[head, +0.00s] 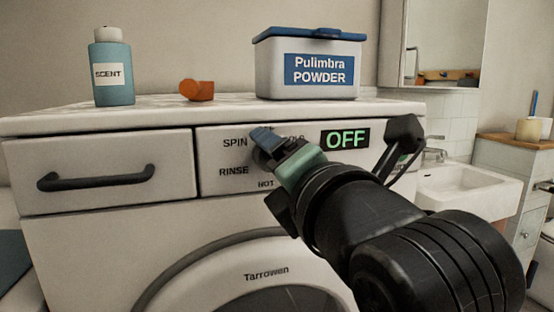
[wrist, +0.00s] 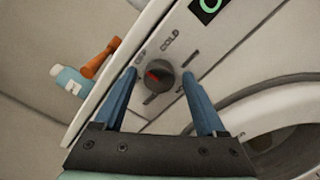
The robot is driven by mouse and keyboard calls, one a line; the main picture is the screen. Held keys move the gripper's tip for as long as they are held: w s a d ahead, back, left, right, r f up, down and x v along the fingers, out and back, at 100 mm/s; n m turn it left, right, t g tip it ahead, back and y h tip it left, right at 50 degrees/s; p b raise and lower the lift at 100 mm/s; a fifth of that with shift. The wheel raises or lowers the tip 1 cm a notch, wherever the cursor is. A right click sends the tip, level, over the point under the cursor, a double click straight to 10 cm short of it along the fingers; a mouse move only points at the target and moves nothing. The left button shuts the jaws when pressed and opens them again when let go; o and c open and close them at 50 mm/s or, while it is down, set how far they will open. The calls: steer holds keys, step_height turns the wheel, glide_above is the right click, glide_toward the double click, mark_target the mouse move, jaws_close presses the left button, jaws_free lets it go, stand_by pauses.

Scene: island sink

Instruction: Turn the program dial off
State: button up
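The program dial (wrist: 158,76) is a dark round knob with a red mark on the washing machine's white front panel. My gripper (wrist: 158,72) is open, with one blue finger on each side of the dial and gaps showing between. In the head view my gripper (head: 274,143) covers most of the dial (head: 261,158). SPIN, RINSE and HOT labels show around it; another label above is partly hidden. The display (head: 345,139) right of the dial reads OFF in green.
A drawer (head: 98,172) with a dark handle is left of the dial. The round door (head: 250,275) is below. A sink (head: 462,190) is at right.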

steer(key=shift+s, duration=0.1)
steer(key=p+v, duration=0.1)
steer(key=v, duration=1.1)
steer(key=shift+s, duration=0.35)
steer(key=shift+d+r, duration=0.1)
